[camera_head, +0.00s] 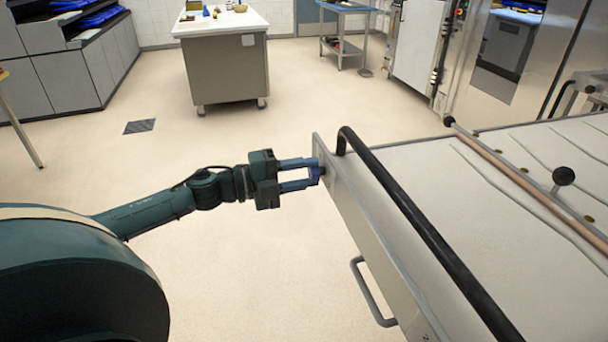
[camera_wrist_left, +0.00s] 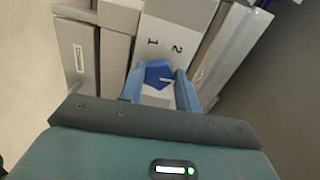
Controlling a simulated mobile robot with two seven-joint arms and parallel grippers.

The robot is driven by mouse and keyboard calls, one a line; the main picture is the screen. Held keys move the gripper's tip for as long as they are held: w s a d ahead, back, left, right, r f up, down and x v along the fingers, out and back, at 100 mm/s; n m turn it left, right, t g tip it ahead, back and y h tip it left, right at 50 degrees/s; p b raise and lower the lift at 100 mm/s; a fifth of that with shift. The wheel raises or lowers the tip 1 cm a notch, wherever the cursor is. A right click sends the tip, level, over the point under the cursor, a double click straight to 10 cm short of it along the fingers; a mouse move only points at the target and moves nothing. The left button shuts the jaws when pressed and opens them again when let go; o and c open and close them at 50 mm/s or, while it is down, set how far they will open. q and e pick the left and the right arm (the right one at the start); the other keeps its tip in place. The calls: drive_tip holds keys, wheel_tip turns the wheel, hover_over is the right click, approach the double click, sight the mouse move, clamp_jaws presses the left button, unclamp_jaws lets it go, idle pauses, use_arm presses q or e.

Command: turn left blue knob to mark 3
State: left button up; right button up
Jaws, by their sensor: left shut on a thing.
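The blue knob (camera_wrist_left: 158,74) shows in the left wrist view on a pale panel (camera_wrist_left: 172,22) with the marks 1 and 2 beyond it. A short white line on the knob points right in that view. Mark 3 is not visible. My left gripper (camera_head: 314,172) is at the end panel of the oven (camera_head: 350,208) in the head view, its two blue fingers shut on the knob. In the left wrist view the fingers stand on either side of the knob. The head view shows little of the knob between the fingertips. My right gripper is out of view.
A black rail (camera_head: 420,222) runs along the oven's near top edge, and a metal handle (camera_head: 368,295) sticks out below the gripper. A white-topped table (camera_head: 222,22) stands at the back. The floor (camera_head: 240,270) around my left arm is clear.

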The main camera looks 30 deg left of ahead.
use_arm(q)
drive_tip(key=shift+m, duration=0.4)
drive_tip(key=o, duration=1)
drive_tip(key=shift+s+a+f, duration=0.15)
drive_tip(key=shift+s+a, duration=0.3)
drive_tip(key=shift+s, duration=0.05)
drive_tip(key=v, duration=1.2)
drive_tip(key=shift+w, duration=0.1)
